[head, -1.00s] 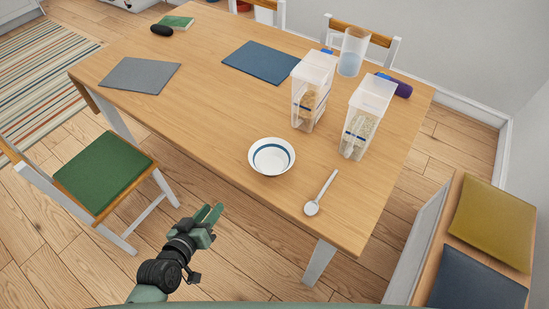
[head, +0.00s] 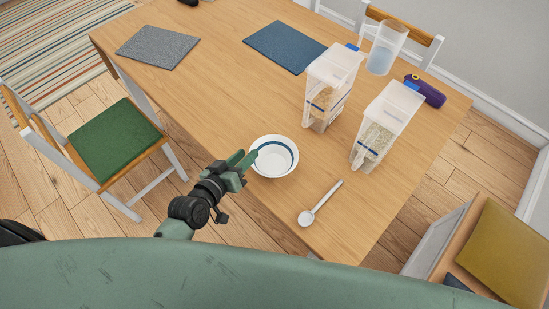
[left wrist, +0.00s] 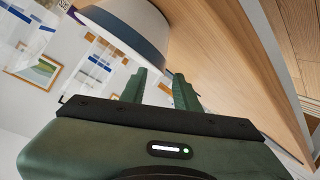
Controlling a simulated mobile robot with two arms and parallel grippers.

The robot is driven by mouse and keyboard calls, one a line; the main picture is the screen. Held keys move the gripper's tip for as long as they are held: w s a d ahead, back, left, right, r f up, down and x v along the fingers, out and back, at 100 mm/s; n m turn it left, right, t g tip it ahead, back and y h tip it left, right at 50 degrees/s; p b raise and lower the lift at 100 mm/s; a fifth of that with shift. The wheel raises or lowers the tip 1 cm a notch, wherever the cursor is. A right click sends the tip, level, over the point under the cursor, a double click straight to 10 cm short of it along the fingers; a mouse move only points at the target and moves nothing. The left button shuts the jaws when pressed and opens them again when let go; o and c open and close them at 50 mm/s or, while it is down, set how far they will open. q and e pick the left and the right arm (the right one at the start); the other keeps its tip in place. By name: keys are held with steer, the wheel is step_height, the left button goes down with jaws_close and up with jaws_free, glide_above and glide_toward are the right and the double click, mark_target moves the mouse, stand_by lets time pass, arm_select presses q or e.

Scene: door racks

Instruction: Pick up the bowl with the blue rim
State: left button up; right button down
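The white bowl with the blue band near its rim (head: 276,158) stands upright on the table near its front edge. My left gripper (head: 245,158) is at the bowl's left side, with its green fingertips overlapping the rim in the head view. In the left wrist view, the bowl (left wrist: 125,25) fills the top, just beyond the fingertips. The two fingers (left wrist: 160,77) are apart with nothing visible between them. I cannot tell whether a finger touches the bowl. My right gripper is not in view.
The wooden table (head: 220,95) also bears a white spoon (head: 320,203), two clear cereal containers (head: 330,85) (head: 387,125), a clear cup (head: 385,48), a purple bottle (head: 425,91), a blue mat (head: 285,47) and a grey mat (head: 158,47). A green-seated chair (head: 115,140) stands at left.

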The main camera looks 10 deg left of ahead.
arm_select(q)
steer(key=x, duration=0.4)
steer(key=shift+w+d, duration=0.1)
steer(key=shift+w, duration=0.1)
steer(key=shift+s, duration=0.1)
jaws_close()
steer(key=shift+f, duration=0.1)
stand_by(1.0)
